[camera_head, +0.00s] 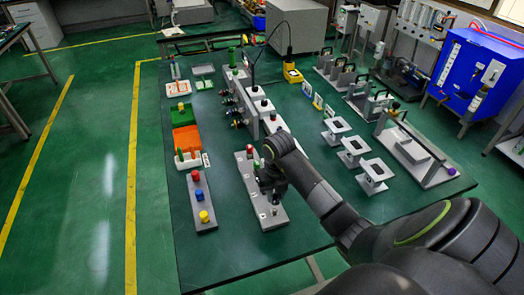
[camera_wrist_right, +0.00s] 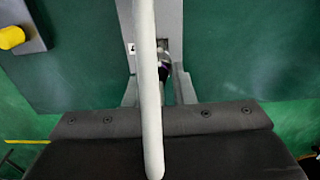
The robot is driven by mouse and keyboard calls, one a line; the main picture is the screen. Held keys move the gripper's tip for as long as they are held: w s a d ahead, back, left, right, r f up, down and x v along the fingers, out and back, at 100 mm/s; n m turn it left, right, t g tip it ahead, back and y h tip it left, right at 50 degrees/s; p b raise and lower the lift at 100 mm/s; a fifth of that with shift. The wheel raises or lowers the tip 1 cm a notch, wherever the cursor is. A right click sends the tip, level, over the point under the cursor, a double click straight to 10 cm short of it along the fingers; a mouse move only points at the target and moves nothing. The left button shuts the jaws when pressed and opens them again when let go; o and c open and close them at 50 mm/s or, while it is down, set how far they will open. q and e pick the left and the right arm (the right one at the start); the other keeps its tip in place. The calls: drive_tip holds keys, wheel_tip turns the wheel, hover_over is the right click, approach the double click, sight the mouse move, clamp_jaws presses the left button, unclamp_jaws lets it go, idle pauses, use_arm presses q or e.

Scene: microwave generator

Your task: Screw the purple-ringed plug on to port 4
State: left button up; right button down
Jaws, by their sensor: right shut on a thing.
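My right gripper (camera_head: 272,196) reaches down over the near end of a long light-grey port plate (camera_head: 246,183). In the right wrist view the right gripper (camera_wrist_right: 160,92) is shut around a small dark plug with a purplish band (camera_wrist_right: 164,72), mostly hidden behind a pale rod or cable (camera_wrist_right: 147,60). A white label reading 4 (camera_wrist_right: 131,48) is on the plate beside the plug. I cannot tell whether the plug is seated in the port. A red-topped plug (camera_head: 249,150) stands at the plate's far end. My left gripper is not in view.
Left of the plate, a grey strip (camera_head: 202,190) holds red, blue and yellow knobs. Grey stands (camera_head: 354,150) are at right, and a connector block (camera_head: 262,105) lies beyond. Bare green table (camera_head: 225,255) shows in front.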

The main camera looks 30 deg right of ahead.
sight(275, 200)
drive_tip(key=shift+f+b, duration=1.55)
drive_tip(key=shift+f, duration=0.55)
idle(0.4)
drive_tip(key=shift+f+b, duration=0.55)
drive_tip(key=shift+b, duration=0.05)
drive_tip(key=c, duration=1.1)
unclamp_jaws()
drive_tip(key=shift+c, duration=0.2)
